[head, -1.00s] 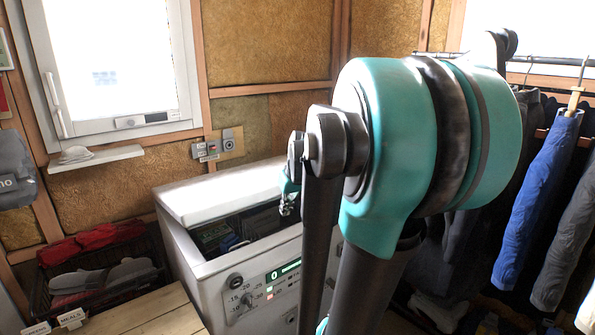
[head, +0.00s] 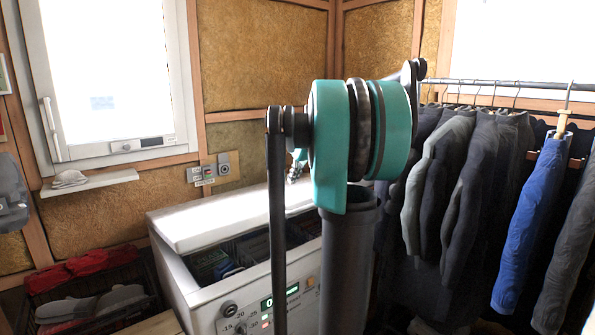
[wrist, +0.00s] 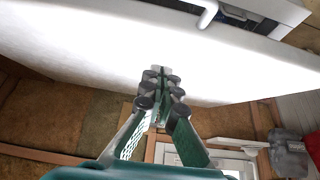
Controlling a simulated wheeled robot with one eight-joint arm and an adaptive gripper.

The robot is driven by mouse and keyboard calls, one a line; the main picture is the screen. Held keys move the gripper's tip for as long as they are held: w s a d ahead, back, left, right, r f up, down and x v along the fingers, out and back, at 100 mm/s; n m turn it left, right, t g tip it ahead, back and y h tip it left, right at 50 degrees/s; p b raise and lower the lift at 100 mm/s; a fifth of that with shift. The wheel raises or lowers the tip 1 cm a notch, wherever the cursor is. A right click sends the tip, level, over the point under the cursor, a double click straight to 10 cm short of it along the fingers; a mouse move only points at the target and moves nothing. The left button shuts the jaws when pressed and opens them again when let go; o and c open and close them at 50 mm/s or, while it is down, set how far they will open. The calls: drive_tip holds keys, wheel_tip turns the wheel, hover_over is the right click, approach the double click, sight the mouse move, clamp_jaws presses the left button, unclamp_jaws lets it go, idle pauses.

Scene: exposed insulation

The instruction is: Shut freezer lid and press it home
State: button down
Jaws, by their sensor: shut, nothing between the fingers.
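The white chest freezer (head: 185,285) stands at the middle of the head view, its control panel facing me. Its white lid (head: 215,218) is partly raised, with a gap at the front showing packed contents. In the wrist view the lid (wrist: 75,45) is a broad white slab with a pale handle (wrist: 208,14) near its edge. My gripper (wrist: 160,75) is shut and empty, its fingertips over the lid's face in that view; I cannot tell whether they touch. In the head view the gripper is mostly hidden behind my arm.
A small shelf (head: 92,186) and switches (head: 208,172) are on the wall behind the freezer. A dark crate (head: 95,300) with red and grey items stands at left. Hanging jackets (head: 465,185) crowd the right side.

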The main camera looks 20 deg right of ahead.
drive_tip(key=x, duration=0.3)
drive_tip(key=shift+w+a+f, duration=0.1)
drive_tip(key=shift+f, duration=0.1)
drive_tip(key=shift+s+f, duration=0.2)
drive_tip(key=shift+f, duration=0.4)
drive_tip(key=shift+s+f, duration=0.2)
drive_tip(key=shift+f, duration=0.35)
drive_tip(key=shift+s+d+f, duration=0.15)
drive_tip(key=shift+d+f, duration=0.05)
drive_tip(key=shift+f, duration=0.5)
drive_tip(key=s+d+f+t, duration=0.1)
drive_tip(key=s+f, duration=0.2)
drive_tip(key=f, duration=1.3)
drive_tip(key=shift+f, duration=0.25)
drive_tip(key=shift+r, duration=0.1)
